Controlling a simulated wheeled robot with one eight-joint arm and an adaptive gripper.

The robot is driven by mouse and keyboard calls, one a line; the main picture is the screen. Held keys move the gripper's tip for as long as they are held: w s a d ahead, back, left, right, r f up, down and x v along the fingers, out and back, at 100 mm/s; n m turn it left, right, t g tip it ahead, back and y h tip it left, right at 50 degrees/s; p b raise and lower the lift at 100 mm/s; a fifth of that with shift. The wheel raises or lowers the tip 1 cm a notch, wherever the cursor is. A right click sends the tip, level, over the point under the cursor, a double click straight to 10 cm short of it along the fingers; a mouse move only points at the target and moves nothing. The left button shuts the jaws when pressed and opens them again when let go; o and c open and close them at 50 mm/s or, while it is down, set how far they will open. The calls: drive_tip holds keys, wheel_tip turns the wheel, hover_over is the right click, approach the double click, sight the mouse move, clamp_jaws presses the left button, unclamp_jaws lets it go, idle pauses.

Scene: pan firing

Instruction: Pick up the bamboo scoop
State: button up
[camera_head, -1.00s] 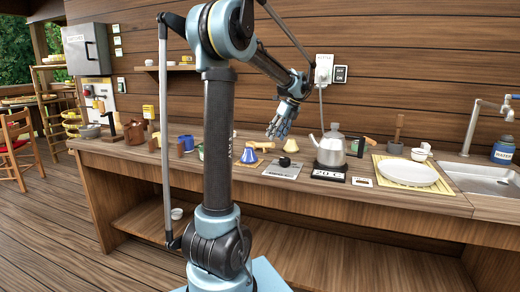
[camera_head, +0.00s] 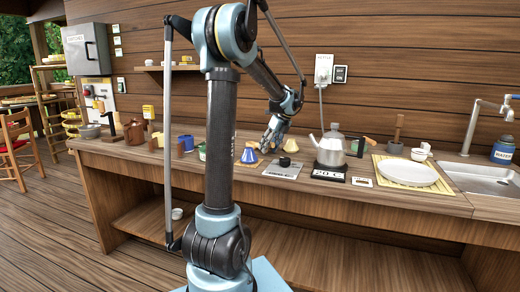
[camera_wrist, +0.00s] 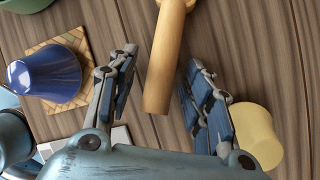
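The bamboo scoop (camera_wrist: 166,55) shows in the wrist view as a tan, round wooden handle. Its near end reaches between my fingers, and its far end runs out of the top of the picture. My gripper (camera_wrist: 160,78) is open, with one blue-padded finger on each side of the handle and a visible gap to both. In the head view my gripper (camera_head: 271,138) hangs low over the counter, behind the grey plate with the black knob, and hides most of the scoop.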

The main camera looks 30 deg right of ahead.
drive_tip(key=c, duration=1)
drive_tip(key=shift+r, duration=0.1)
